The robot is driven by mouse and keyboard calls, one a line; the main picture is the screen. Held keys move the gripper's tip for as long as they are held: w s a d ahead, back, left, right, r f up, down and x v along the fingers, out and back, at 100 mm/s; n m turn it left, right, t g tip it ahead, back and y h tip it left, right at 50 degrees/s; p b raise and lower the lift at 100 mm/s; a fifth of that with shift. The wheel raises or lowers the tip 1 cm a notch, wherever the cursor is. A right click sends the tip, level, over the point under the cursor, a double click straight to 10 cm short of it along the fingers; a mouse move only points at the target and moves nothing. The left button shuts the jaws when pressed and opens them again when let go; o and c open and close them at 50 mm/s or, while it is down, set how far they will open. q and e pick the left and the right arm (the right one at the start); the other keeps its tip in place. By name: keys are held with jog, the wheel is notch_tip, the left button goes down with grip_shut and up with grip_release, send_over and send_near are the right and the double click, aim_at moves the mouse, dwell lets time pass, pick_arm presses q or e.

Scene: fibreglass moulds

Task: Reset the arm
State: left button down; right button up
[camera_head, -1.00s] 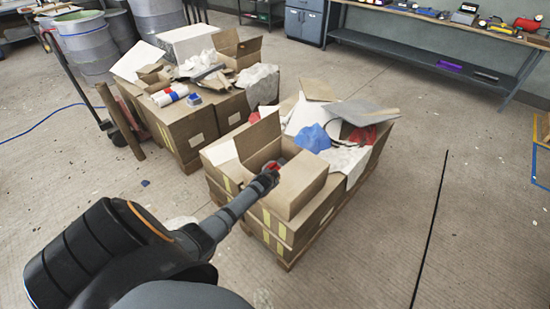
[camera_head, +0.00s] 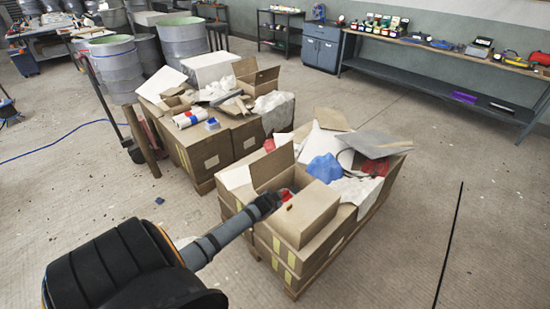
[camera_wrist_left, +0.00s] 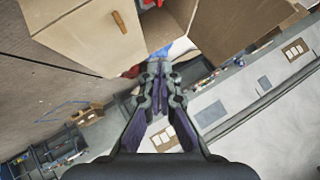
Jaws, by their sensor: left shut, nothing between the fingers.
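My left arm comes in from the lower left in the head view. Its gripper (camera_head: 270,198) is at the near side of an open cardboard box (camera_head: 305,216) on the nearer pallet stack. In the left wrist view the gripper (camera_wrist_left: 158,68) has its fingers together with nothing between them. The box (camera_wrist_left: 165,27) shows just beyond the fingertips there, with a bit of red and blue inside. I cannot tell whether the fingers touch the box. My right gripper is not in view.
Nearer stacked cartons (camera_head: 290,262) carry loose sheets and a blue bag (camera_head: 324,168). A second carton stack (camera_head: 203,150) stands behind left. Grey drums (camera_head: 115,66) and a workbench (camera_head: 440,48) are at the back. Open floor (camera_head: 405,230) lies to the right.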

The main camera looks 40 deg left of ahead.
pick_arm(q)
jog(key=shift+s+r, duration=0.8)
jog(key=shift+r, duration=0.05)
jog(key=shift+a, duration=0.1)
jog(key=s+d+f+n+g, duration=0.1)
jog(key=s+d+f+g, duration=0.1)
jog(key=s+f, duration=0.75)
jog(key=s+d+f+n+g, duration=0.15)
jog(key=s+f, duration=0.45)
jog(key=f, duration=0.6)
jog(key=s+d+f+g+h, duration=0.1)
jog(key=s+d+f, duration=0.3)
jog(key=s, duration=0.5)
jog(key=s+d+f+g+h, duration=0.1)
jog(key=s+d+f+g, duration=0.1)
jog(key=s+d+f, duration=0.3)
jog(key=s+d+f+g+h, duration=0.1)
jog(key=s+d+f, duration=0.3)
jog(key=s, duration=0.9)
jog(key=shift+d+f+g+b, duration=0.3)
jog(key=shift+f+g, duration=0.15)
jog(key=shift+f, duration=0.25)
jog(key=shift+s+n, duration=0.1)
jog(key=shift+n, duration=0.15)
